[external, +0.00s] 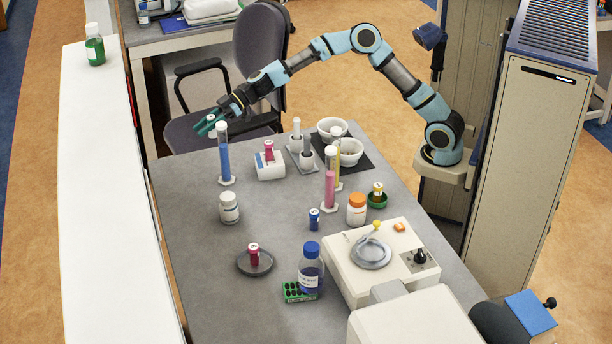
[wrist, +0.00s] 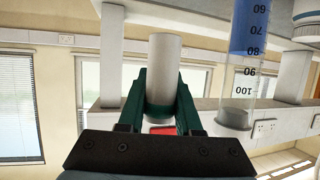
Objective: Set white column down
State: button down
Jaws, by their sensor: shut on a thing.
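My gripper (external: 206,124) is at the far left corner of the grey table, raised near the top of the blue-filled measuring cylinder. Its green fingers (wrist: 164,104) are shut on the white column (wrist: 164,62). In the wrist view the column is a plain pale cylinder, sticking out past the fingertips. A red patch (wrist: 162,130) shows between the fingers; I cannot tell what it belongs to. In the external view only a small white bit of the column (external: 211,117) shows at the fingers; the rest is hidden.
The blue-filled cylinder (external: 224,158) stands close beside my gripper; it also shows in the wrist view (wrist: 243,60). A white device (external: 270,166), bowls (external: 349,152), a white bottle (external: 229,208) and a dark dish (external: 243,265) are on the table (external: 190,235). The left part is mostly clear.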

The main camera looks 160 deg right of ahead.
jog(key=f+n+y+p, duration=0.1)
jog(key=f, duration=0.3)
jog(key=s+f+n+t+y+p, duration=0.1)
jog(key=f+y, duration=0.1)
jog(key=f, duration=0.2)
jog(key=s+d+f+n+y+p, duration=0.1)
jog(key=f+n, duration=0.1)
jog(key=f, duration=0.3)
jog(key=shift+t+p, duration=0.35)
jog(key=shift+t, duration=0.05)
jog(key=shift+f, duration=0.15)
jog(key=c, duration=0.6)
grip_release()
jog(key=shift+s+r, duration=0.2)
jog(key=shift+s, duration=0.15)
jog(key=b+v, duration=0.4)
jog(key=v, duration=0.7)
jog(key=shift+r, duration=0.2)
